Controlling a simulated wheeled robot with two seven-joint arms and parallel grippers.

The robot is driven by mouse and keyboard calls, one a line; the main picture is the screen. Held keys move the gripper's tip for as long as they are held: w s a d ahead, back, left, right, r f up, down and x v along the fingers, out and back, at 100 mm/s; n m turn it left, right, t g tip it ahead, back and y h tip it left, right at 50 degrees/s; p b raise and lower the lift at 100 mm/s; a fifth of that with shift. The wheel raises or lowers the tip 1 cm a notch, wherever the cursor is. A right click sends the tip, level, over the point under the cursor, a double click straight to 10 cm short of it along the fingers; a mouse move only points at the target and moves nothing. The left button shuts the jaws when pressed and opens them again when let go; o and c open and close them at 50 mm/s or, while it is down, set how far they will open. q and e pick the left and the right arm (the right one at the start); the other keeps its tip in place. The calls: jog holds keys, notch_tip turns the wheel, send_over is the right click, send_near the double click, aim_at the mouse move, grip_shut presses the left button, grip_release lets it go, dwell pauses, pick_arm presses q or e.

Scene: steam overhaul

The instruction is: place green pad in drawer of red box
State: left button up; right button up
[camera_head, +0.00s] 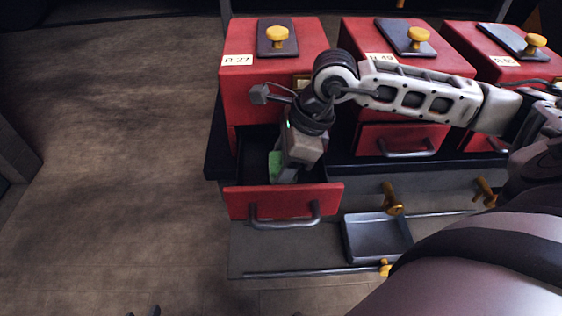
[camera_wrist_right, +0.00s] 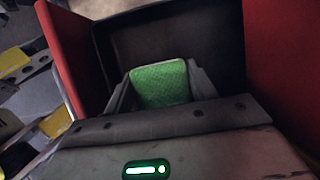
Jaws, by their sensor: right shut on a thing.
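The red box labelled A 27 (camera_head: 240,88) stands at the left of a row of red boxes, and its drawer (camera_head: 236,203) is pulled open toward me. My right gripper (camera_head: 283,172) reaches down into the open drawer. It is shut on the green pad (camera_head: 275,165), which is inside the drawer space. In the right wrist view the green pad (camera_wrist_right: 160,84) sits between the two fingers, with the dark drawer interior (camera_wrist_right: 185,45) beyond it. I cannot tell whether the pad touches the drawer floor. My left gripper is not in view.
Two more red boxes (camera_head: 440,62) stand to the right, with their drawers shut. A grey metal tray (camera_head: 377,238) lies in front of the open drawer, to its right, near brass knobs (camera_head: 391,198). The floor at the left (camera_head: 110,150) is clear.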

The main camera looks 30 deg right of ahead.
jog(key=shift+f, duration=0.15)
jog(key=o, duration=1.1)
jog(key=shift+c, duration=0.2)
jog(key=shift+r, duration=0.3)
pick_arm(q)
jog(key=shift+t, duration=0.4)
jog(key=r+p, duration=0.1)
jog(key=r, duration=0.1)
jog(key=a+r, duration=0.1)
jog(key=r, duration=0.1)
jog(key=shift+p, duration=0.4)
pick_arm(e)
jog(key=v, duration=1.1)
jog(key=shift+r, duration=0.4)
